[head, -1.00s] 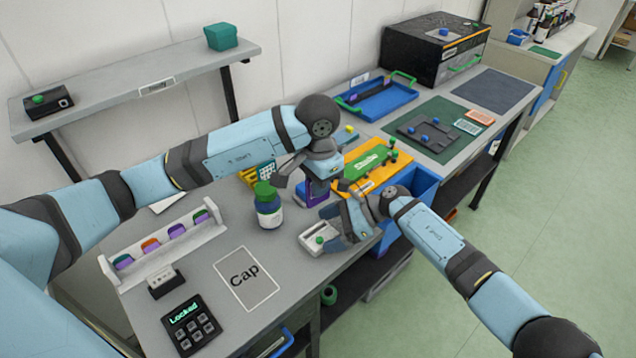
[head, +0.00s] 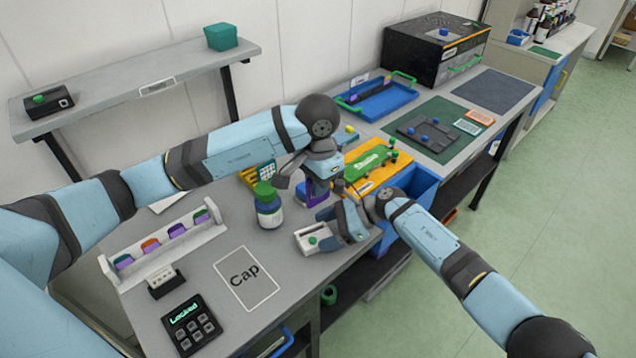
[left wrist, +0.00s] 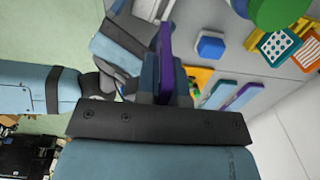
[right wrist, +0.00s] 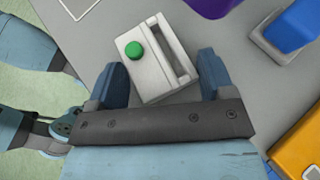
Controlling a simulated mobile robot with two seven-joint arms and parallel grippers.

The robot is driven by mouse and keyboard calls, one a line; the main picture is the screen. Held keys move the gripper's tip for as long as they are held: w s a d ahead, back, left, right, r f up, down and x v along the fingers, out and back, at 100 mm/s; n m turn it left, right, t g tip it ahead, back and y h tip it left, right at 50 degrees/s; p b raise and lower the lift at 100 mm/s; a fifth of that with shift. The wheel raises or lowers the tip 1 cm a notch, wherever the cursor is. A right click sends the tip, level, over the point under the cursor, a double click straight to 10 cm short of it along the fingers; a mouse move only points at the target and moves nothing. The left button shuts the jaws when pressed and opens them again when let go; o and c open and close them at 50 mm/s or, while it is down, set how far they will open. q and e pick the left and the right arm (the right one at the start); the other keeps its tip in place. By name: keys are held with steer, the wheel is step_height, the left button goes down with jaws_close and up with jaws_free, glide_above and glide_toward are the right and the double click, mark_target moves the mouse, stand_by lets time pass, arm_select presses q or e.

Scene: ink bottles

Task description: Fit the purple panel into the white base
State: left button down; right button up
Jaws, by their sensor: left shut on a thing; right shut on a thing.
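The purple panel (head: 317,191) hangs upright below my left gripper (head: 313,176), which is shut on it. In the left wrist view the panel (left wrist: 166,45) stands edge-on between the fingers. The white base (head: 311,240), with a green button and a long slot, is in my right gripper (head: 338,226). In the right wrist view the base (right wrist: 152,75) sits slightly turned between the two fingers (right wrist: 168,82). The slot is empty. A purple edge of the panel (right wrist: 208,5) shows at the top there, apart from the base.
A green-capped bottle (head: 268,208) stands just left of the grippers. A blue bin (head: 415,187) and an orange box (head: 368,160) are close on the right. The Cap mat (head: 245,279) lies front left. The table's front edge is near the base.

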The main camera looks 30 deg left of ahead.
mark_target(312, 202)
arm_select(q)
steer(key=n, duration=0.4)
steer(key=shift+r+n, duration=0.15)
steer(key=shift+n, duration=0.15)
steer(key=n, duration=0.4)
steer(key=shift+s+a, duration=0.1)
steer(key=shift+a, duration=0.05)
steer(key=n, duration=0.4)
steer(key=shift+s+r, duration=0.1)
steer(key=n, duration=0.4)
steer(key=shift+a, duration=0.1)
steer(key=n, duration=0.4)
steer(key=shift+s+r, duration=0.1)
steer(key=n, duration=0.4)
steer(key=shift+s+a+r, duration=0.1)
steer(key=shift+s+a+f+n, duration=0.1)
steer(key=shift+f+n, duration=0.9)
steer(key=shift+n, duration=0.5)
steer(key=shift+f+n, duration=0.95)
steer(key=shift+n, duration=0.55)
steer(key=shift+s+a+f+n, duration=0.1)
steer(key=shift+f+n, duration=0.9)
steer(key=shift+n, duration=0.5)
